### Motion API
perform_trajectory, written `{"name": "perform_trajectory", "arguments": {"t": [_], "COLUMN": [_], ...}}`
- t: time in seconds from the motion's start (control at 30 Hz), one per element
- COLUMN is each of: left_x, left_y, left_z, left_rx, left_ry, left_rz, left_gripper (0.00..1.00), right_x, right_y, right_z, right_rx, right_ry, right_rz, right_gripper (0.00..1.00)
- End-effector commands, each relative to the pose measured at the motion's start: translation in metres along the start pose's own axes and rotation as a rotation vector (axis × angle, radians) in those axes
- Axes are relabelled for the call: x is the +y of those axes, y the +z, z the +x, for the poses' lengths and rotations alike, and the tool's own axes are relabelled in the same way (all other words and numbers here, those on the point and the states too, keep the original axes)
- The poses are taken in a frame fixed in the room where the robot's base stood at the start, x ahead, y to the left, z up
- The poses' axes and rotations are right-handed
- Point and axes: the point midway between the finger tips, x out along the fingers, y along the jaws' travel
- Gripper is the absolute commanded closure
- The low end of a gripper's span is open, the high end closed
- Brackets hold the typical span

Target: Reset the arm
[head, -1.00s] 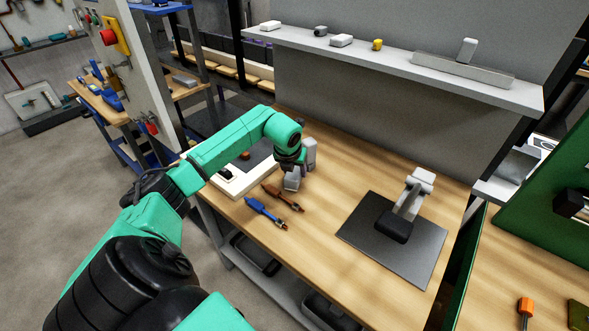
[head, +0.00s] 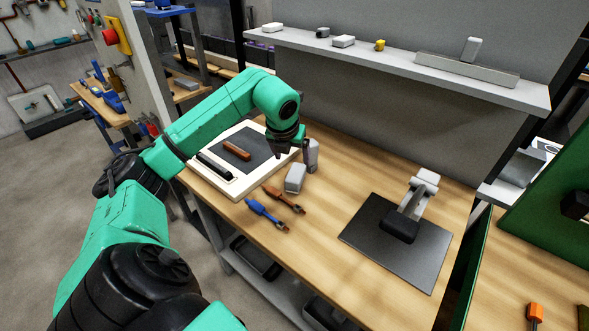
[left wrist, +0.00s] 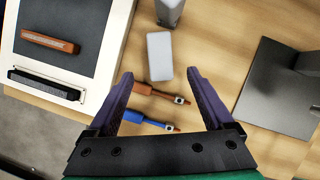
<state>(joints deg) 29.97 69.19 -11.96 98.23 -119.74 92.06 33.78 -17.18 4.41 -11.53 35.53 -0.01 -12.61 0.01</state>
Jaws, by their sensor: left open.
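My left arm comes in from the left in the head view, bent at the elbow, with its left gripper (head: 291,142) hanging above the wooden bench near the white tray. In the left wrist view the left gripper (left wrist: 163,88) is open, its two dark fingers spread and nothing between them held. Below and beyond the fingers lie an orange-brown tool (left wrist: 150,90) and a blue tool (left wrist: 135,117) on the bench. A grey block (left wrist: 159,56) lies just ahead of the fingertips. My right gripper does not show.
The white tray (head: 228,191) with a dark panel holds a brown bar (head: 236,151) and a black bar (head: 214,167). A dark mat (head: 357,237) with a grey stand (head: 412,199) lies at the right. A shelf (head: 400,66) crosses the back.

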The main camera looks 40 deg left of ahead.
Motion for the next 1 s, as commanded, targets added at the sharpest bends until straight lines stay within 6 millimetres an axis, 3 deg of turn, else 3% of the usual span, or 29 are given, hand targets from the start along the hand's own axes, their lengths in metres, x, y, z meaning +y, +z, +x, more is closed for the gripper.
{"name": "perform_trajectory", "arguments": {"t": [0.17, 0.7, 1.0], "left_x": [0.0, 0.0, 0.0], "left_y": [0.0, 0.001, 0.025], "left_z": [-0.019, -0.022, -0.077], "left_rx": [0.001, 0.001, 0.001], "left_ry": [0.0, 0.0, 0.0], "left_rz": [-0.001, -0.001, -0.001], "left_gripper": [0.14, 0.14, 0.14], "right_x": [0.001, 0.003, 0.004], "right_y": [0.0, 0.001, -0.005], "right_z": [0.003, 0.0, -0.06], "right_rx": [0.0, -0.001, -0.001], "right_ry": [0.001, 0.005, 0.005], "right_rz": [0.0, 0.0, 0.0], "right_gripper": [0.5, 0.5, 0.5]}}
